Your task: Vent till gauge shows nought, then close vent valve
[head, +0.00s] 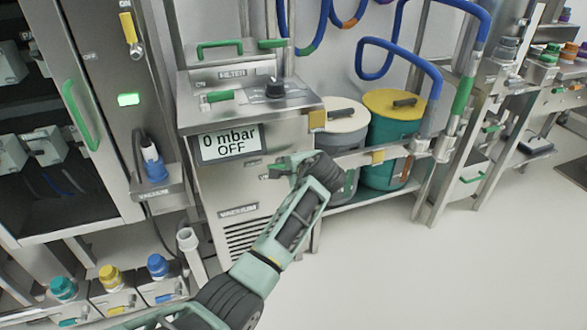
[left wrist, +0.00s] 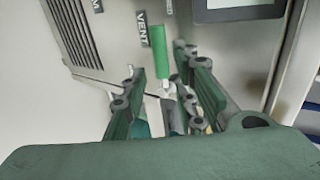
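The gauge display (head: 230,143) on the front of the metal vacuum unit reads "0 mbar OFF". Its dark edge also shows at the top of the left wrist view (left wrist: 238,10). The vent valve's green handle (left wrist: 158,50) shows in the left wrist view beside a VENT label (left wrist: 142,28). My left gripper (head: 284,168) is at the unit's front, right of and below the display. In the left wrist view its two fingers stand apart, one on each side of the handle's lower end; I cannot tell whether they touch it. My right gripper is not in view.
A black knob (head: 274,88) and a green lever (head: 219,96) sit on top of the unit. A white-lidded bin (head: 336,113) and a yellow-lidded green bin (head: 392,130) stand right of it. A cabinet (head: 82,200) is at the left. The floor (head: 430,275) at front right is clear.

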